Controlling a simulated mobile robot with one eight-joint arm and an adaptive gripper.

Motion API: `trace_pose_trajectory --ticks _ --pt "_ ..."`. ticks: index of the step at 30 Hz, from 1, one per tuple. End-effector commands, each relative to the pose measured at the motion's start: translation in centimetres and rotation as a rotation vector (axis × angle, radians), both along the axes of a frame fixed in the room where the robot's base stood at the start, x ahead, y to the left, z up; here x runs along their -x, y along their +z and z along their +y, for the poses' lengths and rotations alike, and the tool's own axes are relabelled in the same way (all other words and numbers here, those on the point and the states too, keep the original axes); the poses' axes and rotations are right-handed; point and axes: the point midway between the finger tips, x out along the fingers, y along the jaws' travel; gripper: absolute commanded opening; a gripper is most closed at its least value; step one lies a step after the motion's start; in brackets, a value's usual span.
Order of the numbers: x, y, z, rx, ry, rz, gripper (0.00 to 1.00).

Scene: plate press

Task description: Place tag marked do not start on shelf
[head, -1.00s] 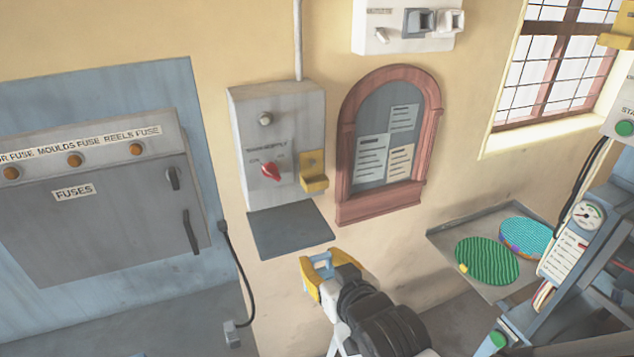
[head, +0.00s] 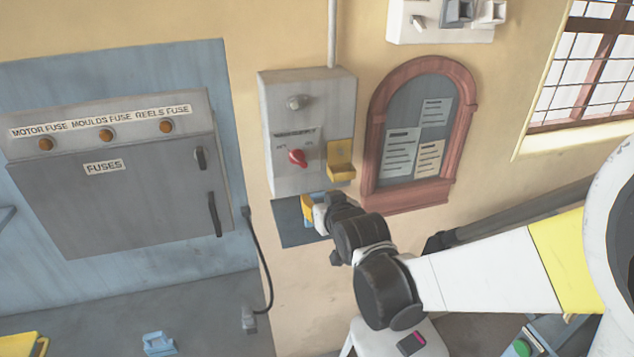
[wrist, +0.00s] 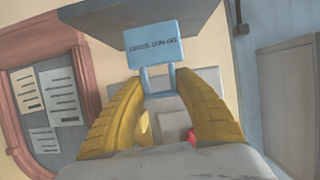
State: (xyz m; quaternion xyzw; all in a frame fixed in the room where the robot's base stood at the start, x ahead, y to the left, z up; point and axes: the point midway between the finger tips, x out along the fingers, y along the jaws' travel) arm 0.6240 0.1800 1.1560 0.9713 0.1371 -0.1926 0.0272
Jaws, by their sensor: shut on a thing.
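The light blue tag (wrist: 153,42) is in my gripper (wrist: 161,82) in the wrist view. Its lettering, DO NOT START, reads upside down there, and its looped handle lies between the two yellow fingers. The dark grey shelf (wrist: 85,14) shows behind the tag in the wrist view. In the head view the shelf (head: 286,229) juts from the wall under the grey switch box. My gripper (head: 308,210) is in front of its right part there, hiding some of it. The tag is mostly hidden in the head view, and I cannot tell whether it touches the shelf.
The grey switch box (head: 308,130) has a red knob (head: 297,158) and a yellow holder (head: 340,165) close above my gripper. An arched notice board (head: 415,135) is at the right. A fuse cabinet (head: 110,190) is at the left. Another light blue object (head: 158,344) lies low in front.

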Motion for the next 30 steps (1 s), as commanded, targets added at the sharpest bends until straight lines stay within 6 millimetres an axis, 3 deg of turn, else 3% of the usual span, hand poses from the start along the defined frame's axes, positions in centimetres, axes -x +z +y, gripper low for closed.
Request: trace_pose_trajectory --ticks 1,4,15,16,18,30 --pt "-1.0 -0.1 0.3 0.000 0.000 0.000 0.12" --pt "-1.0 -1.6 0.3 0.000 0.000 0.000 0.12" --pt "-0.9 -2.0 0.2 0.000 0.000 0.000 0.12" --pt "-0.9 -2.0 0.2 0.000 0.000 0.000 0.41" --pt "-0.9 -1.9 0.2 0.000 0.000 0.000 0.58" --pt "-0.7 -1.2 0.2 0.000 0.000 0.000 0.58"
